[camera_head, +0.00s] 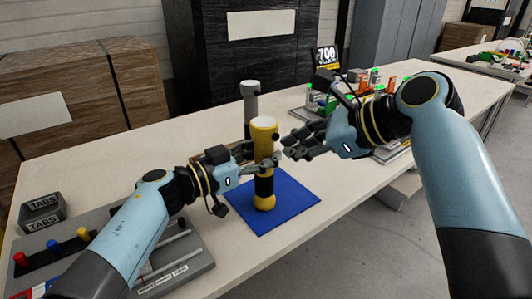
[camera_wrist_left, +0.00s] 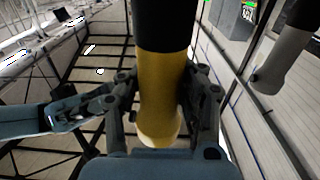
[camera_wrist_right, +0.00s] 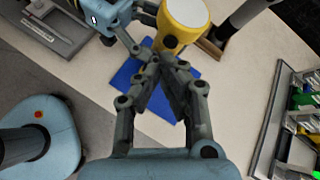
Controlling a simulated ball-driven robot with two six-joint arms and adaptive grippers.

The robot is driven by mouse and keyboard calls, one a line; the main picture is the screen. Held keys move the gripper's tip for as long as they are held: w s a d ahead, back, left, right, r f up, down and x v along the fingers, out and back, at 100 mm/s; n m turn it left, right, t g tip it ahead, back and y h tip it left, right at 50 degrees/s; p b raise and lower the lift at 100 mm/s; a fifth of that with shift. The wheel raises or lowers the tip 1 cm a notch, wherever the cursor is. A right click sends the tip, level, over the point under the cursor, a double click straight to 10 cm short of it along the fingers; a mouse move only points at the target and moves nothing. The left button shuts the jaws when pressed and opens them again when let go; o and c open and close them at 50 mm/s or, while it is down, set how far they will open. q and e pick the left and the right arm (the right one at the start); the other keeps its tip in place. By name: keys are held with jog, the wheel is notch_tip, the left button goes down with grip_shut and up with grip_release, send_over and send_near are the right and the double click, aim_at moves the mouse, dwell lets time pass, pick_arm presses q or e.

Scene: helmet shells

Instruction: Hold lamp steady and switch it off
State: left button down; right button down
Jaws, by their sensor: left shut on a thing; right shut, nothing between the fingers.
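The yellow lamp (camera_head: 264,150) has a black band and a pale top face, and stands upright on a blue mat (camera_head: 292,203). My left gripper (camera_head: 262,158) is shut around its upper body from the left. In the left wrist view the lamp's yellow barrel (camera_wrist_left: 160,95) fills the space between the fingers. My right gripper (camera_head: 288,147) is shut and empty, just right of the lamp near its upper part. In the right wrist view the closed fingertips (camera_wrist_right: 160,60) are close to the lamp's head (camera_wrist_right: 183,20); whether they touch it is unclear.
A grey cylinder (camera_head: 250,103) stands close behind the lamp. A grey tray with colored parts (camera_head: 180,252) lies at the front left, with a box marked TABS (camera_head: 42,211) beside it. Trays of small items (camera_head: 372,92) lie behind my right arm. The table's front edge is close.

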jog(key=shift+s+d, duration=2)
jog(key=shift+s, duration=0.2)
pick_arm(q)
jog(key=c, duration=0.7)
grip_release()
jog(key=shift+p+v, duration=1.4)
jog(key=shift+v, duration=8.1)
pick_arm(e)
jog(key=shift+r, duration=1.55)
